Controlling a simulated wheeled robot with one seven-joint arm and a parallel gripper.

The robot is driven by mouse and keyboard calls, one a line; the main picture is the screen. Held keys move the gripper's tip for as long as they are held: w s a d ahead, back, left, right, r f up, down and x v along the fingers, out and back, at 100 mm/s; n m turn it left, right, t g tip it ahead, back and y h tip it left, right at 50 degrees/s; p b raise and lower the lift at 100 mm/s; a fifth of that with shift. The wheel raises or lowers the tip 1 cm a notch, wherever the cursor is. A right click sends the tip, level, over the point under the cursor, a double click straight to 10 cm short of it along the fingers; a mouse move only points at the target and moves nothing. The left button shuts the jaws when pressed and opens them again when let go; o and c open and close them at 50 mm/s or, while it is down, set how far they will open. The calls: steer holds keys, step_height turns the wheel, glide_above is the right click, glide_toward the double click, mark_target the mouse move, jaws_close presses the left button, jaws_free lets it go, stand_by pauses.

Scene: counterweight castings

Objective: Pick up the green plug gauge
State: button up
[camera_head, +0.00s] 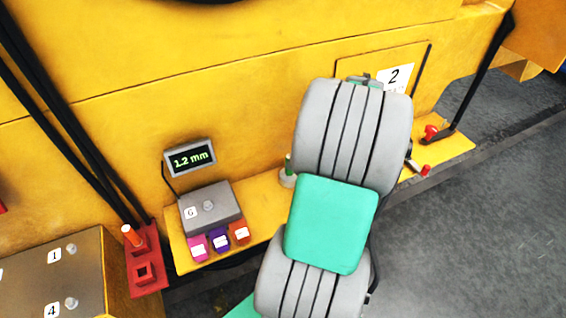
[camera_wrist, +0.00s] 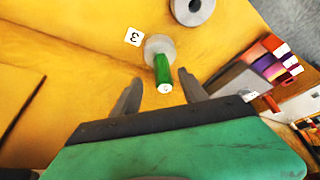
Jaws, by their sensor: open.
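The green plug gauge (camera_wrist: 163,70) stands in a round grey holder (camera_wrist: 158,46) beside a label "3" in the wrist view. Its pale end points toward the camera. In the head view the plug gauge (camera_head: 289,163) shows as a thin green upright just left of my arm, on its grey base. My gripper (camera_wrist: 160,77) is open and empty, with one finger on each side of the plug gauge in the picture. Gaps show on both sides, and I cannot tell whether the fingertips reach its depth. In the head view my arm hides the gripper.
A grey ring (camera_wrist: 193,9) lies beyond the gauge. Red fittings (camera_head: 431,132) stand at the ledge's right end.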

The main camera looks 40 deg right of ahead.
steer(key=x, duration=0.2)
steer(key=p+x, duration=0.1)
steer(key=x, duration=0.3)
steer(key=shift+w+a+p, duration=0.2)
steer(key=shift+a+p, duration=0.15)
jaws_close()
